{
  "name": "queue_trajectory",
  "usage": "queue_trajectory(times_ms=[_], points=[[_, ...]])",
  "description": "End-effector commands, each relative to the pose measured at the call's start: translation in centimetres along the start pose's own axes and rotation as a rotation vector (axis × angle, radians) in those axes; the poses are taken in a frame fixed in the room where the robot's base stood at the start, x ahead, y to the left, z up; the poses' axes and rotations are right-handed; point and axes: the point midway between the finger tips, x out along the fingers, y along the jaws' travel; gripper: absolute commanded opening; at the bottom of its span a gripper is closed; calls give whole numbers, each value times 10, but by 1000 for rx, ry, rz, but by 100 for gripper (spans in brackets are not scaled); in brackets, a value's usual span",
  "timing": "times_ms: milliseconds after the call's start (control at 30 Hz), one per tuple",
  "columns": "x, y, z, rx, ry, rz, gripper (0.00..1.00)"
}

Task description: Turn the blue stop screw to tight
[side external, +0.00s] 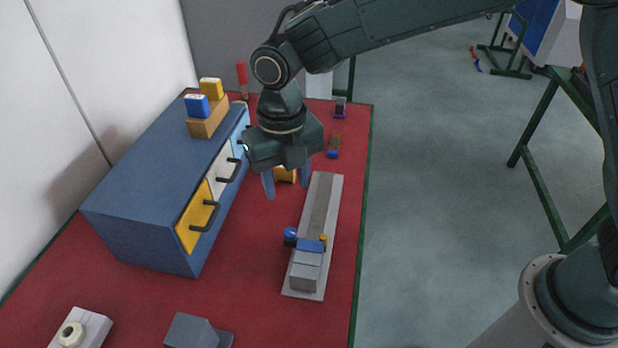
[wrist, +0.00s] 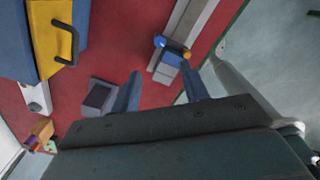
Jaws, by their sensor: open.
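The blue stop screw, a round blue knob (side external: 290,236), sits at the left side of a blue stop block (side external: 311,245) on a grey rail (side external: 320,205). A small orange-yellow part (side external: 323,240) is at the block's other side. In the wrist view the blue knob (wrist: 160,41) and the orange part (wrist: 186,54) show beyond the fingertips. My gripper (side external: 288,190) is open and empty, pointing down above the table, up the picture from the knob and apart from it. In the wrist view its fingers (wrist: 160,73) are spread. The screw's tightness cannot be seen.
A blue cabinet (side external: 150,160) with yellow and white drawers and dark handles stands left of the rail. A yellow object (side external: 286,174) is partly hidden behind my gripper. Grey blocks (side external: 190,332) are at the front. Red table (side external: 245,265) is bare between cabinet and rail.

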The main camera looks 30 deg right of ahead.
Motion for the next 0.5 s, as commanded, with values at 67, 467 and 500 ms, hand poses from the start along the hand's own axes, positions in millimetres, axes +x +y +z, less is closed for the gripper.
queue_trajectory(times_ms=[67,467,500], points=[[7,0,0,1,2,-2,45],[62,0,0,1,2,-2,45],[69,-1,-1,1,3,-3,45]])
